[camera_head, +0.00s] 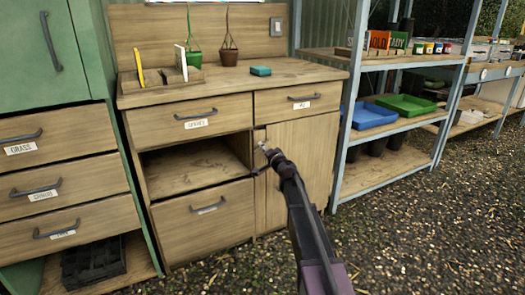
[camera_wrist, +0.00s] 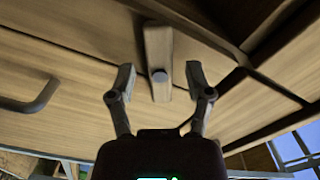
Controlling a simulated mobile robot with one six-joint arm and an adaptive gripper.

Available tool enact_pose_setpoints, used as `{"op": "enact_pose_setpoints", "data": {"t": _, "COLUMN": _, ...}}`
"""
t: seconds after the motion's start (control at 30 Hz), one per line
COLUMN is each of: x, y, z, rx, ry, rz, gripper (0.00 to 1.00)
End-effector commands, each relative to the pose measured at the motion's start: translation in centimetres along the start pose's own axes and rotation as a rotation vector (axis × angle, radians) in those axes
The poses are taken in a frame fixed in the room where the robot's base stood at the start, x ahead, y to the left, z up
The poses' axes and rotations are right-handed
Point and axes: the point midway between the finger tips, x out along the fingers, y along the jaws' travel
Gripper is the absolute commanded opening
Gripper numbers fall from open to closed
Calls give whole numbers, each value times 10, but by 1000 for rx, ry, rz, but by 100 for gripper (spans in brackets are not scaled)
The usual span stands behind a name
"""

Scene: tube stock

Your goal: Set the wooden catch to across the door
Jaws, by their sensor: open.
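My gripper (camera_wrist: 160,82) is open, with one finger on each side of the catch and a visible gap to each. In the head view my gripper (camera_head: 265,150) is at the left edge of the cabinet door (camera_head: 305,165), below the small right drawer. There it hides most of the catch, and I cannot tell from that view how the catch is turned. The door looks closed.
Left of the door are an open compartment (camera_head: 195,170) and a lower drawer (camera_head: 205,220) with a protruding handle. A metal shelf (camera_head: 385,180) stands to the right. The gravel floor in front is clear.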

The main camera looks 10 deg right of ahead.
Motion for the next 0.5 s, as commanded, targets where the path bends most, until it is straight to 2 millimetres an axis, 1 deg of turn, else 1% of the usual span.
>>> {"op": "enact_pose_setpoints", "data": {"t": 0.07, "x": 0, "y": 0, "z": 0, "rx": 0, "ry": 0, "rz": 0, "gripper": 66}}
{"op": "enact_pose_setpoints", "data": {"t": 0.1, "x": 0, "y": 0, "z": 0, "rx": 0, "ry": 0, "rz": 0, "gripper": 60}}
{"op": "enact_pose_setpoints", "data": {"t": 0.17, "x": 0, "y": 0, "z": 0, "rx": 0, "ry": 0, "rz": 0, "gripper": 42}}
{"op": "enact_pose_setpoints", "data": {"t": 0.2, "x": 0, "y": 0, "z": 0, "rx": 0, "ry": -1, "rz": 0, "gripper": 30}}
{"op": "enact_pose_setpoints", "data": {"t": 0.27, "x": 0, "y": 0, "z": 0, "rx": 0, "ry": -1, "rz": 0, "gripper": 12}}
{"op": "enact_pose_setpoints", "data": {"t": 0.3, "x": 0, "y": 0, "z": 1, "rx": 0, "ry": -1, "rz": 0, "gripper": 0}}
{"op": "enact_pose_setpoints", "data": {"t": 0.4, "x": 0, "y": 0, "z": 1, "rx": 0, "ry": -1, "rz": -1, "gripper": 0}}
{"op": "enact_pose_setpoints", "data": {"t": 0.43, "x": 3, "y": -5, "z": 9, "rx": 0, "ry": -5, "rz": -3, "gripper": 0}}
{"op": "enact_pose_setpoints", "data": {"t": 0.5, "x": 1, "y": -2, "z": 4, "rx": 1, "ry": -4, "rz": -2, "gripper": 0}}
